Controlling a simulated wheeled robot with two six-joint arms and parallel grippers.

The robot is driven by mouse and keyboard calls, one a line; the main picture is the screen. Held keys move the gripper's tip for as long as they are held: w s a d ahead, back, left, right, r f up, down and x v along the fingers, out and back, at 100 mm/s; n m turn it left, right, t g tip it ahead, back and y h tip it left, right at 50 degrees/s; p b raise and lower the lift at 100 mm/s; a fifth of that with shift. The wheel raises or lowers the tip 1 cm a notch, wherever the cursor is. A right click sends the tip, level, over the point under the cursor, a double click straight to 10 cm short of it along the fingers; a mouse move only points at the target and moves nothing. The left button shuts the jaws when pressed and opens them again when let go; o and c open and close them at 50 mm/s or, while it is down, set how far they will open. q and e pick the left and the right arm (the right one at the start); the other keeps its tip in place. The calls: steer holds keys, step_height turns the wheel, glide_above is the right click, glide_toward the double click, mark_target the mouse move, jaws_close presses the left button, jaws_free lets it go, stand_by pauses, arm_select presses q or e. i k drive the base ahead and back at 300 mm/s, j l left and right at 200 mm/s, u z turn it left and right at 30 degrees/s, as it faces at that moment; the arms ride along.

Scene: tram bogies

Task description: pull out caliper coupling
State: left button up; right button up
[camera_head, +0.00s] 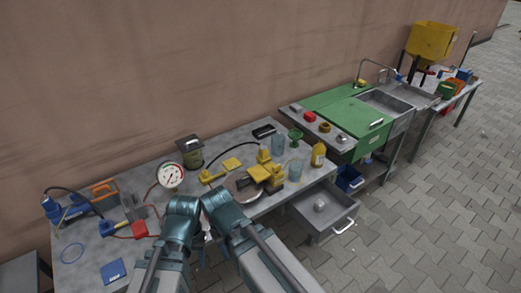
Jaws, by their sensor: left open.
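A yellow caliper assembly (264,174) sits on the workbench (225,150), partly on a dark round disc (240,187). A black hose (232,148) arches from it to a small yellow fitting (209,177) at its left. I cannot tell which part is the coupling at this size. My left gripper (207,237) shows only in small part between my two teal arms, at the bench's front edge. It is open, holds nothing that I can see, and is apart from the caliper. My right gripper is not visible; its arm hides part of the bench.
A pressure gauge (171,176), a dark green canister (190,152) and a red-handled tool (138,229) stand or lie left of the caliper. A glass jar (295,169) and yellow bottle (318,155) stand right. An open drawer (324,211) juts out in front. Paved floor lies free at right.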

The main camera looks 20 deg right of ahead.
mark_target(263, 151)
steer(key=i+l+u, duration=0.2)
steer(key=i+l, duration=0.15)
steer(key=l, duration=0.3)
steer(key=i+l+u, duration=0.1)
steer(key=l, duration=0.2)
steer(key=i+l+u, duration=0.15)
steer(key=l, duration=0.2)
steer(key=i+l+u, duration=0.1)
steer(key=l, duration=0.3)
steer(key=i, duration=0.1)
